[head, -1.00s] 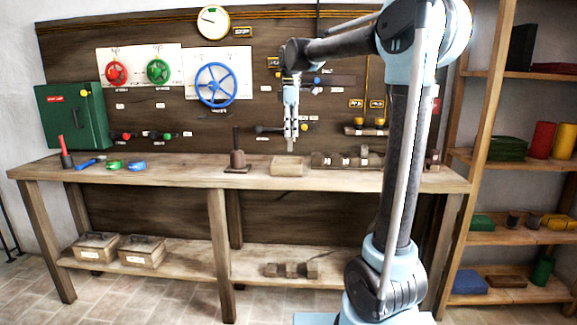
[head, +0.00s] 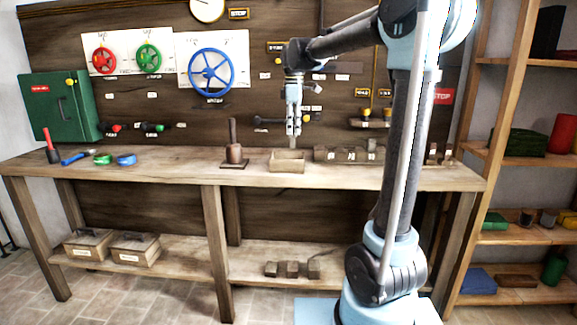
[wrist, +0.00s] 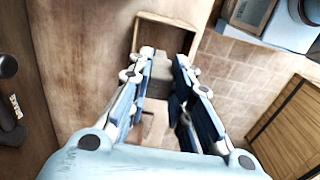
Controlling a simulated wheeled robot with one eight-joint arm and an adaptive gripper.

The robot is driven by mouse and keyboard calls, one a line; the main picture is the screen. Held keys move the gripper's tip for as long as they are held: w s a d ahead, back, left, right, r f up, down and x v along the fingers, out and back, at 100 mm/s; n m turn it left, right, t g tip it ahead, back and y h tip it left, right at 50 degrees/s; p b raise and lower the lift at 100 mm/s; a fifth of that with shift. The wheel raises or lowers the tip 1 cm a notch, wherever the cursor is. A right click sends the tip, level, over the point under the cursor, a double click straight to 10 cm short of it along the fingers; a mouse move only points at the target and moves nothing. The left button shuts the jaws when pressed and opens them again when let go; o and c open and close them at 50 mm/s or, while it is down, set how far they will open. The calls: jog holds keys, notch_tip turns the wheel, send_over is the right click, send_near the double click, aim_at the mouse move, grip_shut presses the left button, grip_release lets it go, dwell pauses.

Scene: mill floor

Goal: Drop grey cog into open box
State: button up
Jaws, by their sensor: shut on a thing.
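My gripper (head: 293,140) points straight down over the bench. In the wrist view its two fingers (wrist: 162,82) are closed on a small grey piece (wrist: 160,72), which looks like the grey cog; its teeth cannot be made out. In the head view the fingers largely hide it. The open box (head: 287,166) is a small pale wooden box on the bench, just below the fingertips. Its rim (wrist: 168,18) also shows in the wrist view, beyond the fingertips, and the held piece partly covers the box. The gap between the piece and the box is hard to judge.
A wooden block with a post (head: 235,153) stands left of the box. A row of dark blocks (head: 345,155) sits close on its right. The left bench top has free room before a blue tool (head: 78,157). Lidded boxes (head: 135,248) stand on the lower shelf.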

jog(key=shift+a+f, duration=0.1)
jog(key=shift+f, duration=0.9)
jog(key=o, duration=1)
jog(key=shift+s, duration=0.1)
jog(key=shift+c, duration=0.2)
notch_tip(320, 180, up, 12)
jog(key=shift+f, duration=0.1)
